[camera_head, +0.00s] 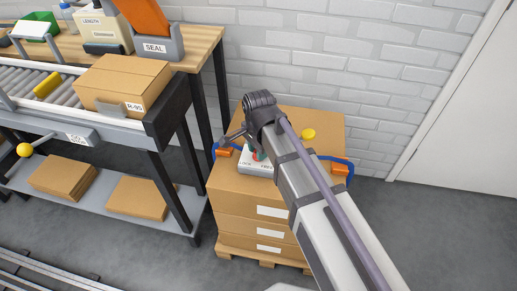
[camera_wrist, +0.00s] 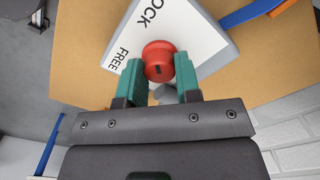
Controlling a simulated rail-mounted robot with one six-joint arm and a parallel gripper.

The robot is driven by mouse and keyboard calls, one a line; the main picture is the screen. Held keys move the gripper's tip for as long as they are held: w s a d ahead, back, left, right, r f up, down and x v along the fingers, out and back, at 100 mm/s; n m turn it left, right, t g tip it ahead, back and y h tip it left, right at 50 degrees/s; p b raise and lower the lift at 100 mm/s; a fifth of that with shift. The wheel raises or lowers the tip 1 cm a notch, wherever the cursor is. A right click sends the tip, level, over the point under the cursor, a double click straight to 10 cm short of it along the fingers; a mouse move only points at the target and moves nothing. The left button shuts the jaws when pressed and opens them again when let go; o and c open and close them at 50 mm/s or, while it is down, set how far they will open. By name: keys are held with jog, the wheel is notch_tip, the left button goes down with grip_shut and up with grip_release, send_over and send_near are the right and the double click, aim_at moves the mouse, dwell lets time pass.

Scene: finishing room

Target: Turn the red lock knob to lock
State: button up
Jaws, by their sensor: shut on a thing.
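The red lock knob (camera_wrist: 158,58) stands on a white panel (camera_wrist: 195,25) marked LOCK and FREE. My gripper (camera_wrist: 157,76) has its green fingers on either side of the knob and is shut on it. The knob has a small dark mark on its side facing my gripper; I cannot tell which word it points to. In the camera_head view the panel (camera_head: 245,170) lies on top of a stack of boxes, and my arm hides most of the knob and fingers.
The panel lies on strapped cardboard boxes (camera_head: 240,187) on a pallet (camera_head: 263,254), with blue straps and orange buckles (camera_head: 340,169). A yellow knob (camera_head: 308,134) is near the back of the top. A roller conveyor with a box (camera_head: 125,80) is at left; a brick wall is behind.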

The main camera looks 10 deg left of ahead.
jog(key=shift+m, duration=0.5)
jog(key=o, duration=0.9)
jog(key=shift+o, duration=0.2)
notch_tip(320, 180, up, 11)
jog(key=p, duration=1)
jog(key=shift+f+p, duration=0.15)
jog(key=shift+p, duration=0.25)
